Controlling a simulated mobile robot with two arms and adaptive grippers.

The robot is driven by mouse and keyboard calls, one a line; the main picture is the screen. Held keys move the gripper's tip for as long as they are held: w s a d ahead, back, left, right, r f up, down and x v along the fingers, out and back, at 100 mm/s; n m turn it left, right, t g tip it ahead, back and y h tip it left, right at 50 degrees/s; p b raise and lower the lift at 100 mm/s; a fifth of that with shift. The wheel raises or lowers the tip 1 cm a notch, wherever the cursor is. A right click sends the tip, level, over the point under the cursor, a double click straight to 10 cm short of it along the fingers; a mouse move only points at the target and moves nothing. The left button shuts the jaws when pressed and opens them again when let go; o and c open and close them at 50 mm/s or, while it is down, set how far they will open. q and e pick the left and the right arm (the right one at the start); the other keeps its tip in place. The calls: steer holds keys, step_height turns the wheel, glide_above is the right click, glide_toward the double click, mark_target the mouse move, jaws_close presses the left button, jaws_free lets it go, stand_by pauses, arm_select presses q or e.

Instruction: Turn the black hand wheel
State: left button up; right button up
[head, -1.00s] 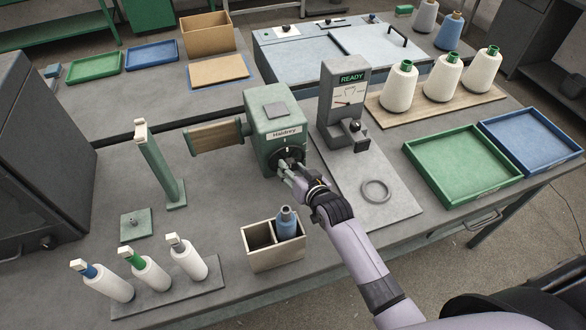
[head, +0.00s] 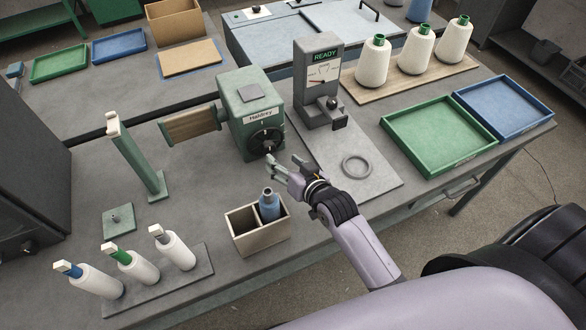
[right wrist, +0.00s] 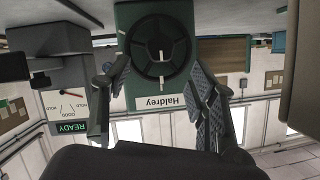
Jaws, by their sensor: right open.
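The black hand wheel (head: 266,141) is on the front face of the green Haldrey cone winder (head: 236,105). My left gripper is not in view.
A two-compartment box (head: 258,236) with a blue bottle stands below the gripper. A gauge stand (head: 318,85) marked READY and a grey ring (head: 356,166) are to the right. A green post (head: 136,160) and several bobbins (head: 136,267) are at left.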

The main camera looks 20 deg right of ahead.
steer(key=shift+v, duration=2.3)
